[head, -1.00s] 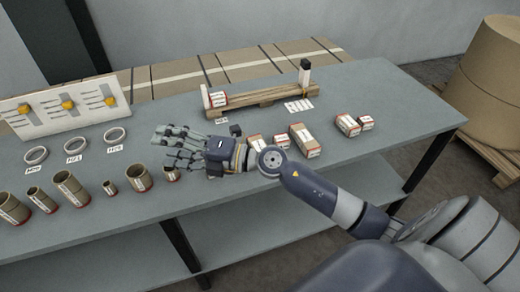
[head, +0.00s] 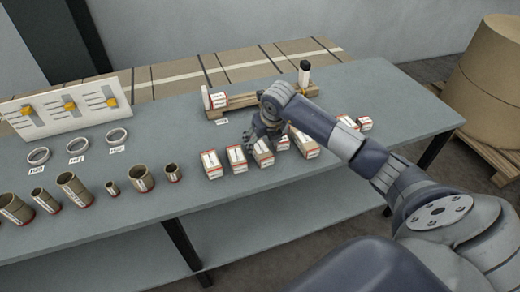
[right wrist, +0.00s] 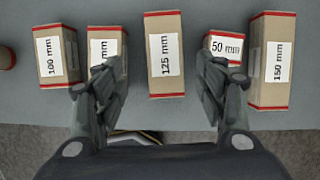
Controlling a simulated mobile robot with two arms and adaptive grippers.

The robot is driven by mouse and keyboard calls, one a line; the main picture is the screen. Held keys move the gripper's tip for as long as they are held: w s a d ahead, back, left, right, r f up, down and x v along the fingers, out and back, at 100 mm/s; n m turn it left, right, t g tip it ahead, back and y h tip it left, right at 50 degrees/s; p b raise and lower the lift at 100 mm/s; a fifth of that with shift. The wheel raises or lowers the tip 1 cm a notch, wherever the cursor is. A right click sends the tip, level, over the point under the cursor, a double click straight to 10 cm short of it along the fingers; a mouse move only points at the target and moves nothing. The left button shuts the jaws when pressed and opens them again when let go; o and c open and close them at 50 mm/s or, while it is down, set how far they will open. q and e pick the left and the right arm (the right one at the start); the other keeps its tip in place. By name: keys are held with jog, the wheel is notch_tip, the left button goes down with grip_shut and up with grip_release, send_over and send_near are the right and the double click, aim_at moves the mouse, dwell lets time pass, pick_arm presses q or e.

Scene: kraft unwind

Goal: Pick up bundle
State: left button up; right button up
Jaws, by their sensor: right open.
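Several cardboard bundles with red ends and white labels stand in a row at the table's front. In the right wrist view they read 100 mm (right wrist: 55,55), a partly hidden one (right wrist: 105,45), 125 mm (right wrist: 164,52), 50 mm (right wrist: 225,47) and 150 mm (right wrist: 270,60). My right gripper (head: 264,132) is over the row in the head view. It is open and empty, its two fingers (right wrist: 160,82) spread on either side of the 125 mm bundle as seen from the wrist. The fingers partly cover the neighbouring bundles; contact cannot be told. My left gripper is out of view.
Two more bundles (head: 348,122) lie at the right, partly behind my arm. Cardboard tubes (head: 140,178), rings (head: 76,143) and a panel (head: 65,105) fill the left. A large roll (head: 490,85) stands beyond.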

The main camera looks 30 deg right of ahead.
aim_at(260, 148)
jog(key=shift+w+f, duration=0.25)
jog(key=shift+f, duration=0.35)
jog(key=shift+w+d+f+p, duration=0.1)
jog(key=shift+d+f+p, duration=0.1)
jog(key=shift+p, duration=0.15)
jog(key=p+x, duration=0.1)
jog(key=x, duration=0.3)
jog(key=shift+d+p, duration=0.2)
jog(key=shift+p, duration=0.15)
jog(key=shift+w+f, duration=0.15)
jog(key=shift+f, duration=0.15)
jog(key=c, duration=1.2)
